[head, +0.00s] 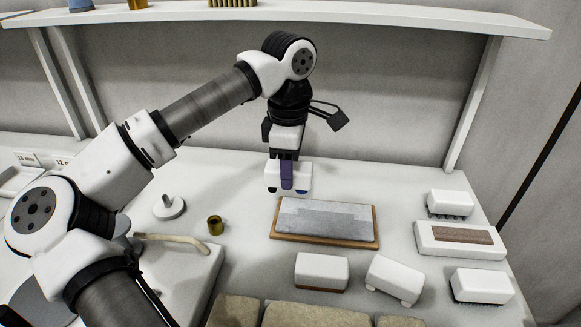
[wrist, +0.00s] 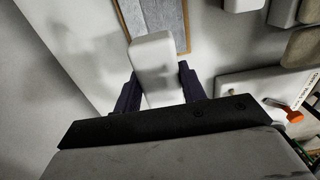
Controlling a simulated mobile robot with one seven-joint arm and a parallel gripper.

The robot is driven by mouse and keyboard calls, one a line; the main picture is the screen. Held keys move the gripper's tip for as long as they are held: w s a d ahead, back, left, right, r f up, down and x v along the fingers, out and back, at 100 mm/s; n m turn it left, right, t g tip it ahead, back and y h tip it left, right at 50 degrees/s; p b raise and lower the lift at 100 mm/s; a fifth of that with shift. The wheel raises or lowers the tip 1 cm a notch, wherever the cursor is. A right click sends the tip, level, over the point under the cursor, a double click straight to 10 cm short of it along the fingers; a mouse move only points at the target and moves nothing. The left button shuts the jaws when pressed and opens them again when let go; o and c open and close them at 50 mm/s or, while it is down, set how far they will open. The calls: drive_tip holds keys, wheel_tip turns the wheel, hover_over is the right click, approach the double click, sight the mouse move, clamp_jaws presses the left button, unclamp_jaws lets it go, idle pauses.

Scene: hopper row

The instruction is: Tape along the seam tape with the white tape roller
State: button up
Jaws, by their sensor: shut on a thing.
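My gripper (head: 287,181), with purple fingers, is shut on a white block-shaped roller tool (head: 272,179) with dark blue round parts at its underside. The tool also shows between the fingers (wrist: 158,76) in the wrist view (wrist: 153,52). It is held just behind the left back corner of a wood-edged board (head: 324,238). The board carries a grey sheet (head: 300,227) with a different-toned grey band (head: 325,213) across its middle, perhaps the seam tape. I cannot tell whether the tool touches the table.
Several white block tools stand right and front: one with a brown base (head: 320,272), one with white rollers (head: 395,279), bristled ones (head: 482,287). A white tray (head: 460,251) holds a brown strip. A brass cup (head: 215,225) stands left. A shelf (head: 330,12) runs above.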

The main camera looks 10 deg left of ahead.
drive_tip(key=shift+f, duration=0.1)
wheel_tip(320, 180, down, 6)
drive_tip(key=b, duration=0.4)
drive_tip(key=shift+r+b, duration=0.2)
drive_tip(key=shift+b, duration=0.2)
drive_tip(key=d, duration=1.5)
drive_tip(key=shift+d+r, duration=0.2)
drive_tip(key=shift+d, duration=0.1)
drive_tip(key=shift+f+b, duration=0.15)
drive_tip(key=shift+b, duration=0.15)
drive_tip(key=shift+f+b, duration=0.55)
drive_tip(key=shift+f, duration=0.2)
drive_tip(key=shift+a, duration=2.3)
